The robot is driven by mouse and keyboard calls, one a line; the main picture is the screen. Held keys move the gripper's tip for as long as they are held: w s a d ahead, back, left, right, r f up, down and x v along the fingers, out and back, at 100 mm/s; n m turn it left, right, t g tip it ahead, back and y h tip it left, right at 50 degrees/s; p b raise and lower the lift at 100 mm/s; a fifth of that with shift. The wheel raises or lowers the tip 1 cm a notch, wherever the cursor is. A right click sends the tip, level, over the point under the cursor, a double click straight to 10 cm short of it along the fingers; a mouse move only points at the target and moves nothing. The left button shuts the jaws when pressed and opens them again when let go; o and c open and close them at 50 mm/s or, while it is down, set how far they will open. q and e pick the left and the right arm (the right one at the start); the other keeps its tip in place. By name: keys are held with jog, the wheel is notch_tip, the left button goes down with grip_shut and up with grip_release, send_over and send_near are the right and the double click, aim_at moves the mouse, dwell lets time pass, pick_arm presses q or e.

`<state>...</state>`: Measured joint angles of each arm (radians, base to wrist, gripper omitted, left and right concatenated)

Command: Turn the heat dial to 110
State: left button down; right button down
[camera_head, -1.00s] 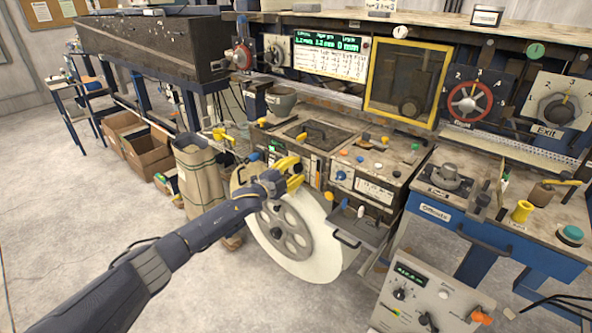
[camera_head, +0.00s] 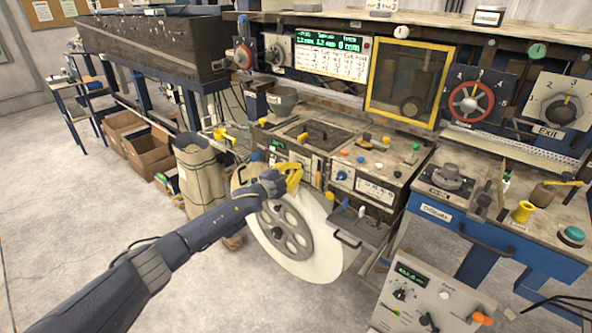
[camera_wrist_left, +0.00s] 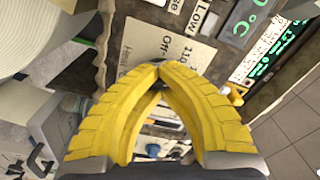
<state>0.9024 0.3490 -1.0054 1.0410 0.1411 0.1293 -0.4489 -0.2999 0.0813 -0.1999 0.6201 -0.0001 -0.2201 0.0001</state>
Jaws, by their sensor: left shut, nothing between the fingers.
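The heat dial's label plate (camera_wrist_left: 165,48), tan with "Heat", "Off" and "110" lettering, shows just beyond my fingers in the left wrist view. The dial knob itself cannot be made out; my fingers cover part of the plate. A green readout (camera_wrist_left: 243,22) ending in "0°C" is beside it. My left gripper (camera_wrist_left: 160,74) has its yellow fingertips together with nothing between them, in front of the plate. In the head view the left gripper (camera_head: 298,169) is at the front of the machine, above the large white roll (camera_head: 327,235). Contact with the dial cannot be told. My right gripper is out of view.
A paper sack (camera_head: 203,180) stands left of the white roll, with cardboard boxes (camera_head: 147,150) behind it. A drawer-like tray (camera_head: 362,234) juts out right of the roll. A blue workbench (camera_head: 500,240) stands to the right. The floor at front left is clear.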

pick_arm(q)
jog(key=n, duration=0.4)
jog(key=shift+d+r, duration=0.3)
jog(key=shift+d, duration=0.05)
jog(key=shift+r+n, duration=0.1)
jog(key=shift+n, duration=1.2)
jog(key=shift+r, duration=0.1)
jog(key=c, duration=1.4)
grip_release()
jog(key=o, duration=0.5)
jog(key=shift+c, duration=0.2)
jog(key=shift+a+f, duration=0.15)
jog(key=shift+f, duration=0.1)
jog(key=shift+a, duration=0.1)
jog(key=shift+s+a+f, duration=0.1)
jog(key=shift+s, duration=0.1)
jog(key=v, duration=1.1)
jog(key=shift+s, duration=0.2)
